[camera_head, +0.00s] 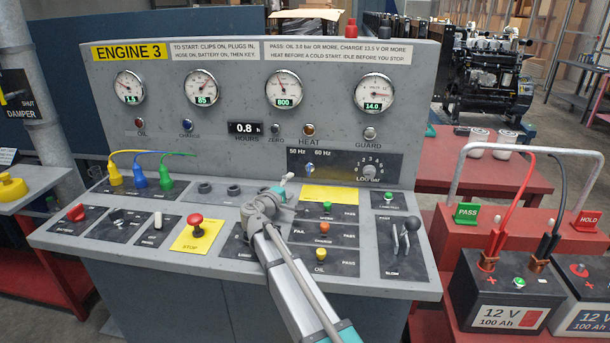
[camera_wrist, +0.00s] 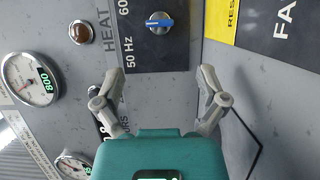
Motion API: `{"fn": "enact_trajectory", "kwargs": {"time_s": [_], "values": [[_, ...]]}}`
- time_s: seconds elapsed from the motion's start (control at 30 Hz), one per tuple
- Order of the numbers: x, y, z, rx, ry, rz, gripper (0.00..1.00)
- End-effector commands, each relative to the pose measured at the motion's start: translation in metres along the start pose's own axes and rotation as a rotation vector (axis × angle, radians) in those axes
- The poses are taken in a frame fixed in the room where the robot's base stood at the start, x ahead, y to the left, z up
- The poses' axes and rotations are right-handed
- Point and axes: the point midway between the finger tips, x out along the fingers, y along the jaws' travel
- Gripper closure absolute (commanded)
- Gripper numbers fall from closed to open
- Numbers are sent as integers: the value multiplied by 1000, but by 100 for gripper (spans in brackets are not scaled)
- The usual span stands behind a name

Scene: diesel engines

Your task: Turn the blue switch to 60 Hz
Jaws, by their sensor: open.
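The blue switch (camera_head: 309,169) sits on a dark plate on the upright face of the grey panel, below the 50 Hz and 60 Hz labels. In the wrist view the blue switch (camera_wrist: 159,23) is a blue bar on a round silver base, at the top centre. In the head view the bar looks close to upright; I cannot tell which end is its pointer. My gripper (camera_head: 290,193) is in front of and below the switch. In the wrist view my gripper (camera_wrist: 159,82) has its fingers wide apart and empty, with the switch beyond them, untouched.
The load knob (camera_head: 369,173) shares the dark plate. A yellow label (camera_head: 331,195) lies right of my gripper. The red stop button (camera_head: 195,220) and a lever (camera_head: 412,225) stand up from the sloping desk. Coloured plugs (camera_head: 140,177) are at the left.

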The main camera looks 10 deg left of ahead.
Motion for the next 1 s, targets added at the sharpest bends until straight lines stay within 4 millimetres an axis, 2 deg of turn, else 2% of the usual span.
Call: {"fn": "enact_trajectory", "kwargs": {"time_s": [0.27,0.47,0.67,1.0], "values": [[0,0,0,1,0,-1,9],[8,0,-1,1,1,-1,9],[28,0,-2,2,0,-1,9],[78,0,-3,2,2,-1,9]]}}
